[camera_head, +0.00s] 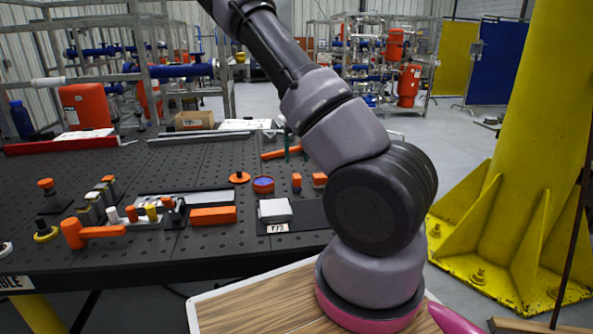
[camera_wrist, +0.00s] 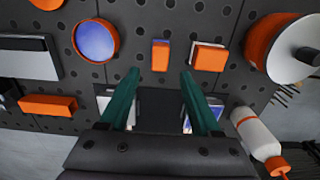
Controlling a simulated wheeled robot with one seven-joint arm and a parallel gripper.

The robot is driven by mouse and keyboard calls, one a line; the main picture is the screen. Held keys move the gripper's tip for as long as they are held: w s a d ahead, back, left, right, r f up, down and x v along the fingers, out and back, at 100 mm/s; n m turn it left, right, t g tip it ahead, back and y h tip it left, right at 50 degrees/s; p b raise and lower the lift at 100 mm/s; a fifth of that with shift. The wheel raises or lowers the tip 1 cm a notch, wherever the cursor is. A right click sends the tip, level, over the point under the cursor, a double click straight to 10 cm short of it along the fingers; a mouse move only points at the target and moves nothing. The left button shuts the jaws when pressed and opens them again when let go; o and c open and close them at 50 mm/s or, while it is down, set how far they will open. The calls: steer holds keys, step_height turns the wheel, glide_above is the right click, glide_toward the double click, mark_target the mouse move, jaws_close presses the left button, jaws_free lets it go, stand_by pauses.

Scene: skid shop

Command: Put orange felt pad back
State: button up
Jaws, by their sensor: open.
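My gripper (camera_wrist: 158,75) shows in the wrist view with its two green fingers apart and nothing between them. It is above the dark perforated board. Just beyond the fingertips lie a small upright orange block (camera_wrist: 160,56) and an orange piece with a pale edge (camera_wrist: 208,58). I cannot tell which orange piece is the felt pad. In the head view the small orange block (camera_head: 297,181) and the other orange piece (camera_head: 319,180) sit just left of my arm. The arm hides part of the board there; I cannot make out the gripper in that view.
A round orange-rimmed tin with a blue top (camera_wrist: 96,41) and an orange bar (camera_wrist: 48,105) lie left. A large orange round piece (camera_wrist: 270,45) and a white bottle (camera_wrist: 256,133) are right. An orange mallet (camera_head: 90,233) lies near the front edge. A yellow column (camera_head: 540,100) stands right.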

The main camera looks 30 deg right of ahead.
steer(key=s+a+r+n+t+y, duration=0.1)
steer(key=s+a+r+n, duration=0.3)
steer(key=r+n, duration=0.25)
steer(key=s+a+r+n+t+y, duration=0.1)
steer(key=s+a+r+n+y, duration=0.15)
steer(key=s+r+n, duration=0.45)
steer(key=s+a+r+n+t+y, duration=0.1)
steer(key=s+a+r+n, duration=0.1)
steer(key=a+r+n, duration=0.55)
steer(key=s+r+n+t+h, duration=0.1)
steer(key=s+r+n+t, duration=0.1)
steer(key=s+r+n, duration=0.2)
steer(key=s+a+r+n+t+h, duration=0.1)
steer(key=s+r+n, duration=0.3)
steer(key=s+n, duration=0.6)
steer(key=shift+a+r+t, duration=0.2)
steer(key=shift+r+t, duration=0.1)
steer(key=shift+t, duration=0.3)
